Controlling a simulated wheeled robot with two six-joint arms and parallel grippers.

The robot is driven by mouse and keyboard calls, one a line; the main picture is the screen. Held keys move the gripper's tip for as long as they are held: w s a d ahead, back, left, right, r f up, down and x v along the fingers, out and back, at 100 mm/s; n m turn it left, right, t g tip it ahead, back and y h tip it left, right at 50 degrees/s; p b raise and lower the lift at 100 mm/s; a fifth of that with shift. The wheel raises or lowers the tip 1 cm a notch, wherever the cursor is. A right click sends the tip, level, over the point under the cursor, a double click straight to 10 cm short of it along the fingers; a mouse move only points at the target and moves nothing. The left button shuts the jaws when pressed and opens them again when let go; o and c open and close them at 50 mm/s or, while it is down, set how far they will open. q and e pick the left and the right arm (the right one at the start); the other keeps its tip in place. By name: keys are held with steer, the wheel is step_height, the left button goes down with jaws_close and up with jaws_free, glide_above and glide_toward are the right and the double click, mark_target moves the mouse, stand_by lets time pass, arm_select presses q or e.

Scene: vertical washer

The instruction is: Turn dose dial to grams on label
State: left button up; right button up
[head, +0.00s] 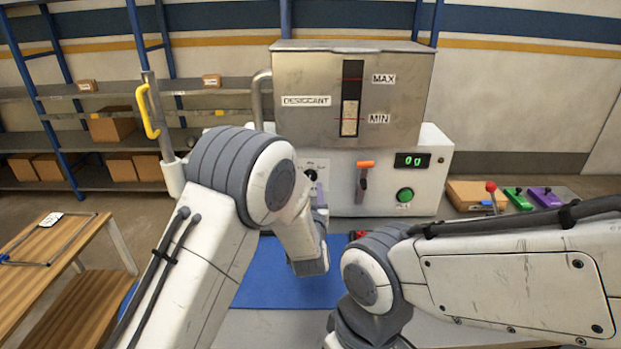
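The dose dial (311,175) is on the white front panel of the machine, below the metal desiccant hopper (352,100). My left arm's wrist partly covers the dial, so its pointer and scale cannot be read. My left gripper (321,198) is close to the dial, mostly hidden by the wrist; I cannot tell its finger opening or whether it touches. The digital display (411,160) seems to read 00. A small white label or tag (52,219) lies on the wooden bench at left, too small to read. My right arm is folded at lower right; its gripper is not visible.
An orange-handled lever (364,178) and a green button (405,195) are on the panel right of the dial. A blue mat (262,285) lies below. A red-knobbed lever (492,192) stands at right. A yellow handle (148,112) is at left.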

mark_target(310, 175)
arm_select(q)
steer(key=w+p, duration=0.1)
steer(key=w, duration=0.5)
steer(key=shift+w, duration=0.2)
steer(key=shift+c, duration=0.3)
jaws_close()
